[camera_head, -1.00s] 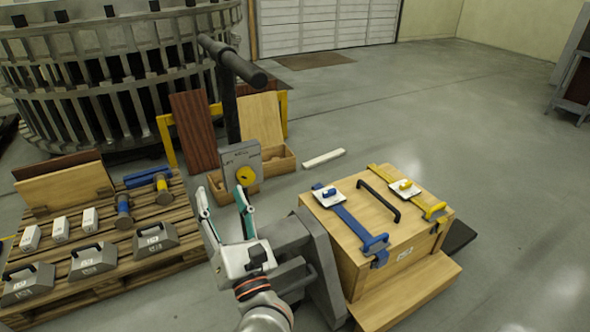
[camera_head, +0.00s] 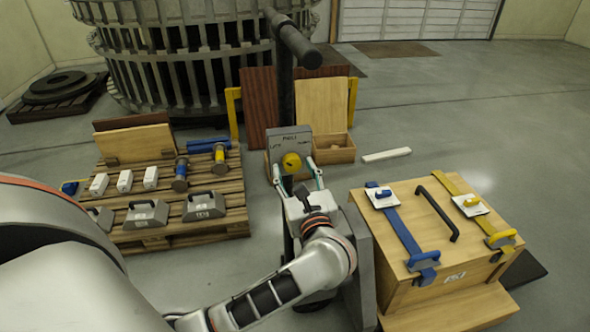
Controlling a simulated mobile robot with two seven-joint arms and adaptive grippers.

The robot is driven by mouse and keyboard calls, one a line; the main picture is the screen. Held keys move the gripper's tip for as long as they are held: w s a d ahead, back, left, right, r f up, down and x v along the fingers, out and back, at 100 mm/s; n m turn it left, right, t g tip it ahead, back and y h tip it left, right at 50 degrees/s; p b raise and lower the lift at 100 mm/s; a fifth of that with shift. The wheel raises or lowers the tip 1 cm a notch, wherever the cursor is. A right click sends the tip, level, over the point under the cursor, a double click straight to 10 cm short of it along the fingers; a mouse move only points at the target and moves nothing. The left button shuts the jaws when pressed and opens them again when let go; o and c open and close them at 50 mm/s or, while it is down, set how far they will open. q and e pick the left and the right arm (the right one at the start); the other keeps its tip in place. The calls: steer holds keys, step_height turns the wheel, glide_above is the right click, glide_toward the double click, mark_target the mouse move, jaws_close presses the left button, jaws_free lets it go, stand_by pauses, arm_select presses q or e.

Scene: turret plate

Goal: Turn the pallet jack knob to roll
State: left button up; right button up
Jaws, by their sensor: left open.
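The yellow knob (camera_head: 291,162) sits on the grey plate (camera_head: 287,140) of the pallet jack. The plate bears lettering; the word at its left looks like LIFT, and the one at the top looks like ROLL. The black pallet jack handle (camera_head: 293,38) rises behind the plate. My left gripper (camera_head: 296,176) is open, with its two fingers on either side below the knob, pointing at the plate. I cannot tell whether the fingers touch the knob. My right gripper is not in view.
A wooden crate (camera_head: 405,254) with blue and yellow straps stands close at the right. A wooden pallet (camera_head: 235,213) with weights and tools lies at the left. A large slatted metal turret (camera_head: 190,55) stands behind. Open floor lies at the far right.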

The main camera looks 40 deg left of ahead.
arm_select(q)
steer(key=shift+w+a, duration=0.15)
steer(key=c, duration=1.1)
